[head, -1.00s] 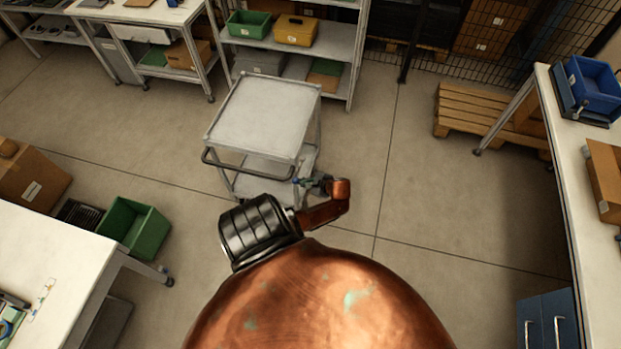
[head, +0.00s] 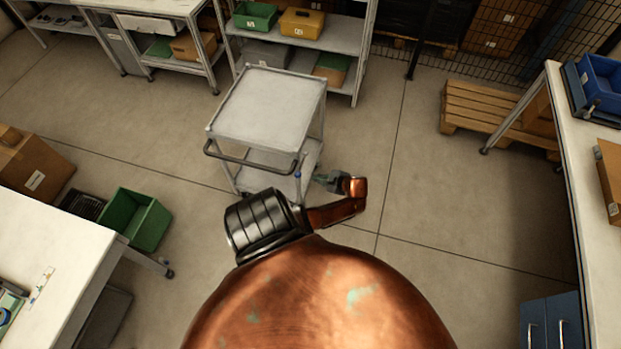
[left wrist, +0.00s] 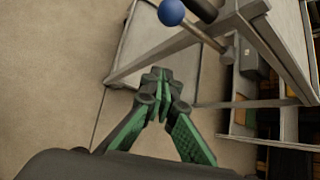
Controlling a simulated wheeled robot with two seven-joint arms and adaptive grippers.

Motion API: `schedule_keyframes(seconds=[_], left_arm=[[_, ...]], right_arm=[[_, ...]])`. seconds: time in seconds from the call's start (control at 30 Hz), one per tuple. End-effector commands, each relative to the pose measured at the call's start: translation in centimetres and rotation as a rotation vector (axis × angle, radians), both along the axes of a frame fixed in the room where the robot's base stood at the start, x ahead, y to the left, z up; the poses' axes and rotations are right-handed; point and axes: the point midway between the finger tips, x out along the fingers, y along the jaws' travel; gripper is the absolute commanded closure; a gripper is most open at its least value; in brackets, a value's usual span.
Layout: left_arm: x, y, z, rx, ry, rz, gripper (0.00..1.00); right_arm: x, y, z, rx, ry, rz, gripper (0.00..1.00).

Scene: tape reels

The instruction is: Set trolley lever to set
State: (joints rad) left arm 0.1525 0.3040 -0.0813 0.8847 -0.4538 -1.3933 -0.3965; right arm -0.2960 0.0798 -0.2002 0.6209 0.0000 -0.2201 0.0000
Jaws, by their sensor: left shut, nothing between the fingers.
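The trolley (head: 262,110) is a grey two-shelf cart with a dark push handle, standing on the floor ahead of me. Its lever is a metal rod with a blue ball knob (left wrist: 171,12), which shows large at the top of the left wrist view. The rod slants from the knob down right to a pivot on the trolley frame. My left gripper (head: 322,178) is beside the trolley's near right corner. In the left wrist view its green-padded fingers (left wrist: 158,80) are together with nothing between them, apart from and below the knob. My right gripper is out of view.
A shelf rack (head: 340,60) stands behind the trolley. A wooden pallet (head: 485,108) is at the back right. A green crate (head: 138,218) is on the floor at left. A white table (head: 50,240) and a right-hand workbench (head: 585,190) flank clear floor.

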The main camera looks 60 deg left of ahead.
Motion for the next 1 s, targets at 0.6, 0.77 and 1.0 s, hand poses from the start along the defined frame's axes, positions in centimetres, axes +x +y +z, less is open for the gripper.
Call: schedule_keyframes(seconds=[0.6,0.77,1.0], left_arm=[[1.3,-3.8,4.0,-0.001,0.005,0.004,1.0],[1.4,-3.8,3.9,-0.001,0.004,0.003,1.0],[1.4,-3.8,3.9,-0.001,0.004,0.003,1.0]], right_arm=[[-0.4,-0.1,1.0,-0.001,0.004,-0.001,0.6],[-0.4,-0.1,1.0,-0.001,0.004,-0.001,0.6],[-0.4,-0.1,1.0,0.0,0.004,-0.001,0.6]])
